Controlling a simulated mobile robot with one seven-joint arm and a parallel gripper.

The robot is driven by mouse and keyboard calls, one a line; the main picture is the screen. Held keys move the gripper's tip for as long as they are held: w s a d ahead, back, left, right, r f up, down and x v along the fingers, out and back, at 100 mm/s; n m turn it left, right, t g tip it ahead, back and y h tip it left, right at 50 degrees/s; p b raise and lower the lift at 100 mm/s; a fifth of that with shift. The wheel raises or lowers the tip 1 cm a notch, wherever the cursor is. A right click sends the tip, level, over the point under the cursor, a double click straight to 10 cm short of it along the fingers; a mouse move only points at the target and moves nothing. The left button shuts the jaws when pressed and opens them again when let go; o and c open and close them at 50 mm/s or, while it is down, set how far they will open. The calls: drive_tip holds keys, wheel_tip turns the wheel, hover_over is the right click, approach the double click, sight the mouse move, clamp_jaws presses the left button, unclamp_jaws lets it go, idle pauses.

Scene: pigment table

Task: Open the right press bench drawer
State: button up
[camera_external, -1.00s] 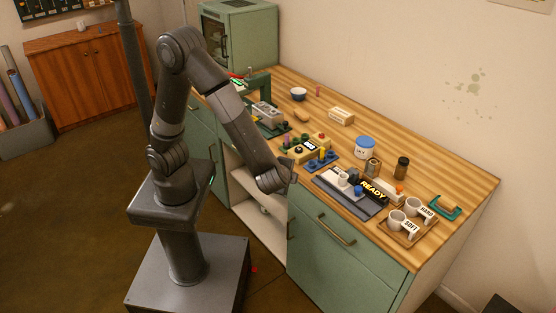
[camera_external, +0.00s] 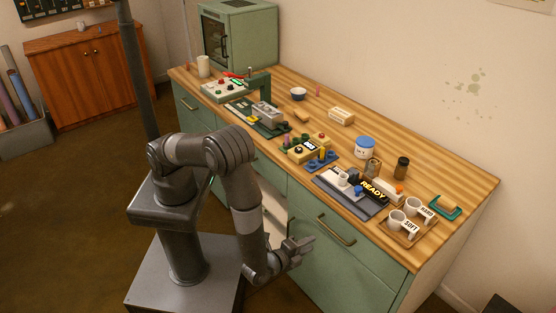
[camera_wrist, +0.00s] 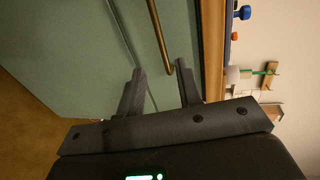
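The right press bench drawer (camera_external: 372,250) is a green front under the wooden top, and it looks flush and shut. Its brass bar handle (camera_external: 336,230) also shows in the wrist view (camera_wrist: 158,35). My gripper (camera_external: 306,246) is in front of the bench, left of and a little below the handle in the external view. In the wrist view its two fingers (camera_wrist: 161,75) are apart and empty. The handle's near end lies between the fingertips in that picture, nearer the right finger; whether it touches cannot be told.
The wooden bench top (camera_external: 455,190) overhangs the drawer. A green cabinet door (camera_external: 340,280) is below the drawer.

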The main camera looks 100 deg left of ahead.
drive_tip(key=x, duration=1)
drive_tip(key=shift+a, duration=0.1)
drive_tip(key=shift+c, duration=0.2)
clamp_jaws()
